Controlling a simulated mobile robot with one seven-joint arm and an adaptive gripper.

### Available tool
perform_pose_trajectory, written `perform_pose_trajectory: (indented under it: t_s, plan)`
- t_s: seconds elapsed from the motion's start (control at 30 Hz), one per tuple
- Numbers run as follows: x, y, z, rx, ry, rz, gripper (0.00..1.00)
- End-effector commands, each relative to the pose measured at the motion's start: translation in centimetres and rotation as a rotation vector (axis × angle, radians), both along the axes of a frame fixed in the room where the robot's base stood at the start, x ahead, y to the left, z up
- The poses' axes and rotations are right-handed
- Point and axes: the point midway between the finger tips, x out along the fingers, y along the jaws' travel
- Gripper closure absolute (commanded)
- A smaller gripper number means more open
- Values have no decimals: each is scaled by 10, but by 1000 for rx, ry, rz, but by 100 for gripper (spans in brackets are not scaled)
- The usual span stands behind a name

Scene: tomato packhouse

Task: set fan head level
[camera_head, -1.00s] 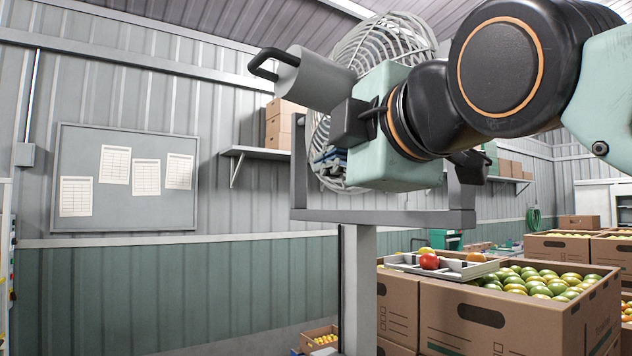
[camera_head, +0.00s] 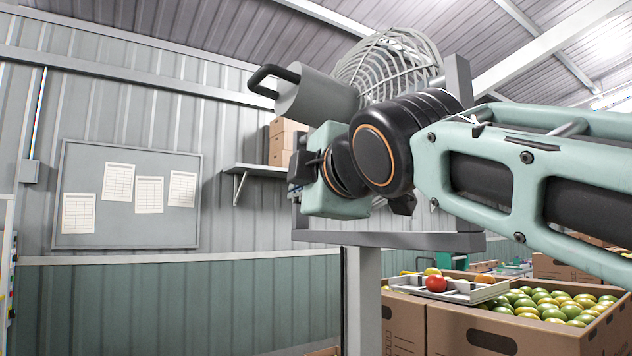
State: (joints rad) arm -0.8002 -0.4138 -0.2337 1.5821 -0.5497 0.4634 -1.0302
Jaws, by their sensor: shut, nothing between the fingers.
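The fan head shows in the head view as a grey cylindrical motor housing (camera_head: 316,97) with a dark bent handle (camera_head: 268,78) and a round wire cage (camera_head: 392,62) behind it. The housing slopes down from its handle end toward the cage, so the head looks tilted, though perspective makes the amount unclear. A grey U-shaped yoke (camera_head: 400,241) on an upright post (camera_head: 364,300) carries it. My gripper (camera_head: 303,167) is just below the motor housing, in front of the yoke. Its fingers are shut and empty, mostly hidden by my wrist. I cannot tell whether it touches the fan.
Cardboard boxes of tomatoes (camera_head: 468,330) stand at the lower right, with a small tray (camera_head: 458,290) on top. A wall shelf (camera_head: 258,170) with cartons (camera_head: 287,140) is behind the fan. A notice board (camera_head: 80,225) hangs at left. The space left of the post is free.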

Motion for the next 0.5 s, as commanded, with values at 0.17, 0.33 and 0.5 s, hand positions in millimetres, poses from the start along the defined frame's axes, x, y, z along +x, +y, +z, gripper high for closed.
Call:
perform_pose_trajectory:
  t_s: [0.17, 0.33, 0.5]
  plan:
    - [14, -16, -2, 1, -1, 2, 100]
    - [22, -28, -4, 0, 0, 1, 100]
    - [24, -32, -5, 0, 0, 0, 100]
